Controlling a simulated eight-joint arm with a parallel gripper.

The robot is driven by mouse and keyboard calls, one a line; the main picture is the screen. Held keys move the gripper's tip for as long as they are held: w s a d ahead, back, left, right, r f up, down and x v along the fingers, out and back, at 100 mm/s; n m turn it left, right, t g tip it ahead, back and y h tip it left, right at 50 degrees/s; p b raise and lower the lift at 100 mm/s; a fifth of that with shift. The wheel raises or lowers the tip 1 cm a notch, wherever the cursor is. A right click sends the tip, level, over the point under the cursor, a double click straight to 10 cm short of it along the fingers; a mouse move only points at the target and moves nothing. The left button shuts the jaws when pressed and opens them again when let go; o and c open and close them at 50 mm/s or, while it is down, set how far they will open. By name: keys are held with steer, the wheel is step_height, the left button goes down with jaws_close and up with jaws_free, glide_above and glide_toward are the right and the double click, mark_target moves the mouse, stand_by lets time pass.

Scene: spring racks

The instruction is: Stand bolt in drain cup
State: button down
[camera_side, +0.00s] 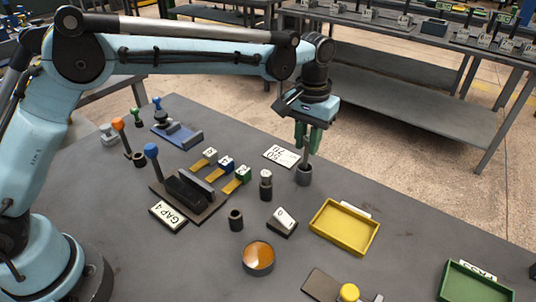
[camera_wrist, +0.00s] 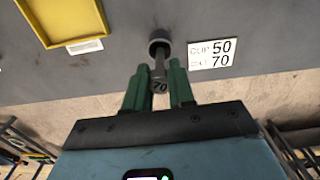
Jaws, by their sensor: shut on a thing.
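A grey bolt (camera_side: 310,160) hangs upright below my gripper (camera_side: 308,146). My gripper's green fingers are shut on it. In the wrist view the bolt (camera_wrist: 159,68) shows a dark end marked 70 between the fingers. Its lower end meets the mouth of a dark grey cup (camera_side: 304,177). The cup also shows in the wrist view (camera_wrist: 159,38). The bolt's lower tip appears to be at or inside the cup's mouth; how deep it sits I cannot tell.
A white card (camera_side: 282,156) with 50 and 70 lies beside the cup. A yellow tray (camera_side: 343,228) and a dark cylinder (camera_side: 265,188) stand close by. An orange-filled dish (camera_side: 258,258), a GAP fixture (camera_side: 188,196) and a green tray (camera_side: 475,282) are farther off.

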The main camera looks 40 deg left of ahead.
steer(key=shift+f, duration=1.95)
stand_by(1.6)
steer(key=c, duration=0.9)
jaws_free()
step_height(320, 180, up, 12)
steer(key=shift+f, duration=0.25)
steer(key=shift+a+r, duration=0.15)
steer(key=shift+r, duration=0.25)
steer(key=s+a+r+t, duration=0.3)
steer(key=s+a+t, duration=0.1)
steer(key=s+a, duration=0.6)
steer(key=s+a+f+t, duration=0.1)
steer(key=s+a+f, duration=0.1)
steer(key=s, duration=0.1)
steer(key=s+a+f+t, duration=0.1)
steer(key=s+a+f, duration=0.1)
steer(key=s+a, duration=0.1)
steer(key=s+a+f+t, duration=0.1)
steer(key=s+a+f, duration=0.1)
steer(key=s+f, duration=0.1)
steer(key=shift+s+a, duration=0.35)
steer(key=shift+s, duration=0.15)
